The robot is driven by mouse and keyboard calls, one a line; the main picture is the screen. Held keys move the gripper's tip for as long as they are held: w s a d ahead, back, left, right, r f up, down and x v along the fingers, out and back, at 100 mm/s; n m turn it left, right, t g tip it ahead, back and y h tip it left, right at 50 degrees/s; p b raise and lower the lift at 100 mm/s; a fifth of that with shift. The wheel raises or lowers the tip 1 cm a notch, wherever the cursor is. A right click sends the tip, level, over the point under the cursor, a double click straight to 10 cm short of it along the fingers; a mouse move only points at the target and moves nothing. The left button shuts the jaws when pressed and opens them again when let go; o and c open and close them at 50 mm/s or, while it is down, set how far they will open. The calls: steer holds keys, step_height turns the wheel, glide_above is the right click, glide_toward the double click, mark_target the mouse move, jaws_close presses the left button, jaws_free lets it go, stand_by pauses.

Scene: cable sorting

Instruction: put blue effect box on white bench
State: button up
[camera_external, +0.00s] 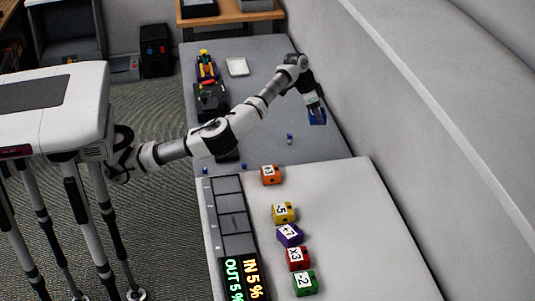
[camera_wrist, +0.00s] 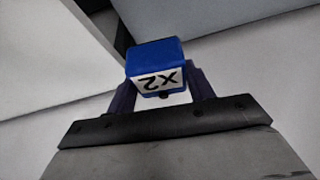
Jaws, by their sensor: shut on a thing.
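The blue effect box (camera_wrist: 154,56), with a white label reading X2, is between the fingers of my gripper (camera_wrist: 160,88) in the wrist view. My gripper (camera_external: 316,115) is shut on it. In the external view the blue box (camera_external: 318,117) hangs at the end of my arm, over the far grey bench near the wall. The white bench (camera_external: 370,230) is in the foreground, nearer the camera than the gripper. The gripper's exact height above the grey surface is hard to tell.
On the white bench stand an orange box (camera_external: 271,175), yellow box (camera_external: 284,212), purple box (camera_external: 290,235), red box (camera_external: 298,258) and green box (camera_external: 304,283). A dark panel (camera_external: 235,228) lies left of them. The bench's right side is clear. A small blue item (camera_external: 290,137) sits on the grey bench (camera_external: 262,105).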

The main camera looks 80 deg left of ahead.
steer(key=s+d+r+n+p, duration=0.1)
steer(key=s+d+r+p, duration=0.4)
steer(key=s+d, duration=0.65)
steer(key=s+d+r+p, duration=0.3)
steer(key=s+d+r, duration=0.4)
steer(key=d, duration=0.7)
steer(key=f+p, duration=0.1)
steer(key=f, duration=0.5)
steer(key=s+f+p, duration=0.1)
steer(key=f, duration=1.3)
steer(key=shift+s+d+f+p, duration=0.1)
steer(key=shift+s+p, duration=0.05)
steer(key=shift+p, duration=0.25)
steer(key=shift+f, duration=0.25)
steer(key=shift+f+b, duration=0.2)
steer(key=shift+b, duration=0.15)
steer(key=o, duration=1)
steer(key=shift+o, duration=0.2)
steer(key=shift+r, duration=0.15)
